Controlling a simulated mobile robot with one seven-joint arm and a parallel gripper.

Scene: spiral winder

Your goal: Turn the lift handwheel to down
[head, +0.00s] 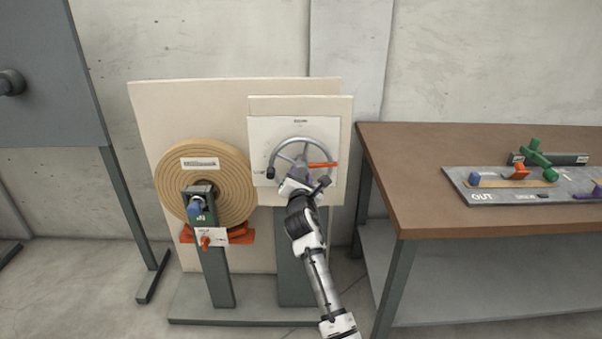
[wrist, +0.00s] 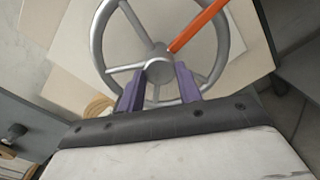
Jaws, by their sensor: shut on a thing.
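The grey spoked handwheel (head: 331,146) is mounted on a white plate on the upright board, with a dark knob (head: 270,172) on its left rim. An orange pointer (head: 322,165) on it points right in the head view. In the wrist view the handwheel (wrist: 98,42) fills the top, and the orange pointer (wrist: 200,25) runs from the hub to the upper right. My gripper (wrist: 159,72) has its purple fingers on either side of the hub and is shut on the handwheel. The fingertip contact is partly hidden in the head view.
Small lettering above the wheel (head: 300,121) is too small to read surely. A tan coil (head: 170,185) with a post before it stands left. A brown table (head: 420,200) with a grey labelled panel (head: 515,197) is right. A grey panel (head: 50,80) stands far left.

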